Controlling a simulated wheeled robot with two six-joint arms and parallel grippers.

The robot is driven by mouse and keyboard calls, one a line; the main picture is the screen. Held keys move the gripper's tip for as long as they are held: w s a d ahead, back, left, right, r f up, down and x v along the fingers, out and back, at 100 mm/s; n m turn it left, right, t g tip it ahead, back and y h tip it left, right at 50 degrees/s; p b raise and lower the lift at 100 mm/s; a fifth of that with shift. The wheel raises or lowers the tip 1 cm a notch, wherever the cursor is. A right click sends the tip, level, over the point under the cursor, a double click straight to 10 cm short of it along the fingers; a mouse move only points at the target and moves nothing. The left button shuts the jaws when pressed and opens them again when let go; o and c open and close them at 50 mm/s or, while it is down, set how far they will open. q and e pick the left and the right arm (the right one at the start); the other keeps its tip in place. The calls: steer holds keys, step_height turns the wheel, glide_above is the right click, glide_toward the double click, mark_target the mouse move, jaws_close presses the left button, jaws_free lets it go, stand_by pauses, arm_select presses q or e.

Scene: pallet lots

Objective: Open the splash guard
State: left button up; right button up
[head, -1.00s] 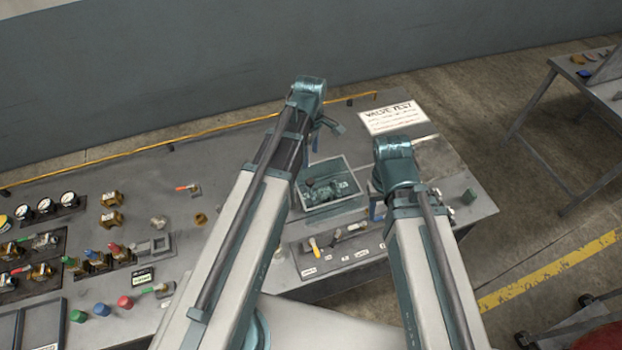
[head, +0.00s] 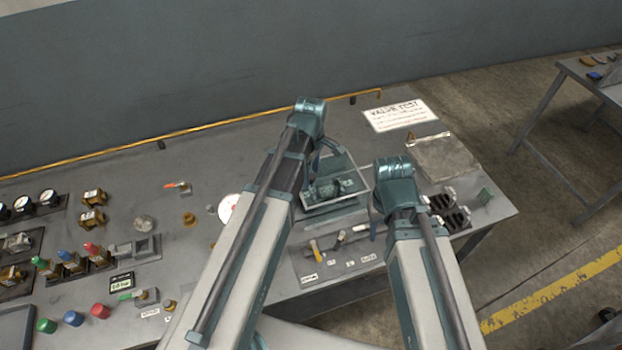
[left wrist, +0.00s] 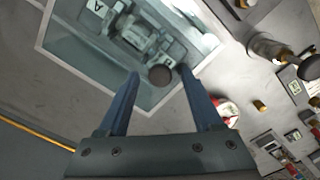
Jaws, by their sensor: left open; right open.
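The splash guard (head: 346,163) is a clear, pale-framed cover over a valve assembly on the bench, partly behind my left arm in the head view. In the left wrist view its clear panel (left wrist: 75,50) shows with a dark round knob (left wrist: 160,75). My left gripper (left wrist: 158,72) is open, with its fingers on either side of the knob in that view; I cannot tell whether they touch it. In the head view the left gripper (head: 316,160) is mostly hidden by its arm. My right gripper (head: 377,219) is open, largely hidden below its wrist, right of the guard.
A small lever panel (head: 340,255) lies in front of the guard. A VALVE TEST sign (head: 399,115) and a grey plate (head: 443,157) lie behind and right. Valves, gauges and coloured knobs (head: 73,318) crowd the left. A yellow rail (head: 230,121) runs along the back.

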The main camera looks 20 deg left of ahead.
arm_select(q)
jaws_close()
stand_by(0.4)
stand_by(1.1)
